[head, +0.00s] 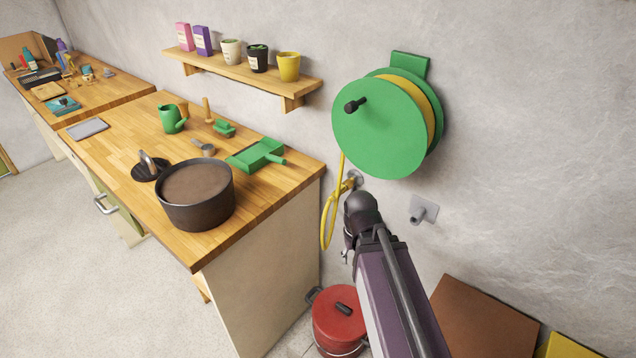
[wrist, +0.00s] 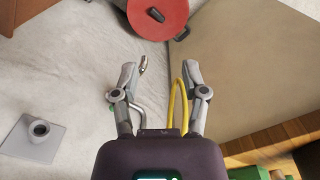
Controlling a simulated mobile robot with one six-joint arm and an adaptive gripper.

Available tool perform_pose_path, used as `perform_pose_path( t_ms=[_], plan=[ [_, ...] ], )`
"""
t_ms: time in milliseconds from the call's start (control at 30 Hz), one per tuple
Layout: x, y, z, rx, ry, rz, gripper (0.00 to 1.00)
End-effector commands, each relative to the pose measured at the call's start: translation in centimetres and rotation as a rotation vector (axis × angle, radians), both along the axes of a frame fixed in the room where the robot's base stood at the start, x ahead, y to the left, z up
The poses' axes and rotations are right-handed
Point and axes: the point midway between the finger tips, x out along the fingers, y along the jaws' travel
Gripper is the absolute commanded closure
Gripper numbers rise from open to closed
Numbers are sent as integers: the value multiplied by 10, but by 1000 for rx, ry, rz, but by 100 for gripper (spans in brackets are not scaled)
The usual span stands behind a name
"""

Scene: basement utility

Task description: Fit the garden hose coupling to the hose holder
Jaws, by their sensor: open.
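The hose holder (head: 424,210) is a grey plate with a short round stub on the wall, right of my arm; it also shows at the left of the wrist view (wrist: 38,135). A yellow hose (head: 326,228) hangs in a loop below the green reel (head: 380,130). In the wrist view the hose (wrist: 185,82) passes close to my right finger. I cannot clearly make out the coupling. My gripper (wrist: 166,80) is open, fingers wide apart, with nothing held. A bent silver metal piece (wrist: 143,65) shows beside the left finger; I cannot tell what it is.
A wooden counter (head: 110,152) with a large dark pot (head: 195,197) stands left of my arm. A red lidded pot (head: 341,320) is on the floor below. A brown panel (head: 480,320) stands lower right.

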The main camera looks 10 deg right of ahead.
Motion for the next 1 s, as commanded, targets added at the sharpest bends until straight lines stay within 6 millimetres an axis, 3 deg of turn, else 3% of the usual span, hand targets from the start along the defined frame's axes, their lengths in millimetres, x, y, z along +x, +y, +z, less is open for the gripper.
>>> perform_pose_path(
  t_ms=[167, 200, 267, 567, 767, 1000],
  plan=[
    [0, 0, 0, 0, 0, 0, 43],
    [0, 0, 0, 0, 0, 0, 40],
    [0, 0, 0, -1, 0, -1, 23],
    [21, 1, 6, -64, -35, -86, 23],
    [59, 9, 19, -176, -131, -239, 23],
    [120, 31, 46, -298, -349, -469, 23]
  ],
)
